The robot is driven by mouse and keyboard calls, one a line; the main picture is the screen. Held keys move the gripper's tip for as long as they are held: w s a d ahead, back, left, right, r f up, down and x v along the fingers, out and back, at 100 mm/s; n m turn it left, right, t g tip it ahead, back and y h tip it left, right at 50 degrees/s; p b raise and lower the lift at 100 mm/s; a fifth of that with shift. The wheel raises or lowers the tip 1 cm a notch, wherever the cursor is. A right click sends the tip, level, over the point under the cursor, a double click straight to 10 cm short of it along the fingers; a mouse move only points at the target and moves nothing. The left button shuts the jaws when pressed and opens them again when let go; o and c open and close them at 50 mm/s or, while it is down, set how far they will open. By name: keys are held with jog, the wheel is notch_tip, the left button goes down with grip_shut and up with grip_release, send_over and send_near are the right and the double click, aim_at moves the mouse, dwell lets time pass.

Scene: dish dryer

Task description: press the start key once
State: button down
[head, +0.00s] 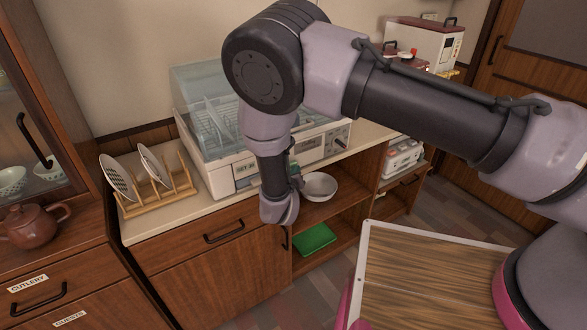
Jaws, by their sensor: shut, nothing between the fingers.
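The dish dryer (222,170) is a white box with a clear lid (195,85), standing on the counter. Its front panel faces me, with a small greenish display (247,183) at the left and a dark round knob (340,142) at the right. I cannot make out the start key; my arm covers the middle of the panel. My arm comes in from the right, bends at the top and hangs down in front of the dryer. My gripper's fingers do not show; the arm's lower end hides them.
A wooden rack (180,190) with two plates stands left of the dryer. A bowl (319,186) and a green item (314,239) sit on open shelves below. A brown teapot (35,225) is at far left. A red-and-white appliance (425,42) stands at back right.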

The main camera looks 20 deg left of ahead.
jog(key=shift+w+a, duration=0.3)
dwell(0.4)
jog(key=shift+s, duration=0.1)
jog(key=shift+s+d, duration=0.75)
jog(key=shift+d, duration=0.2)
jog(key=shift+s+d, duration=1.65)
jog(key=shift+d, duration=0.25)
jog(key=shift+r, duration=0.1)
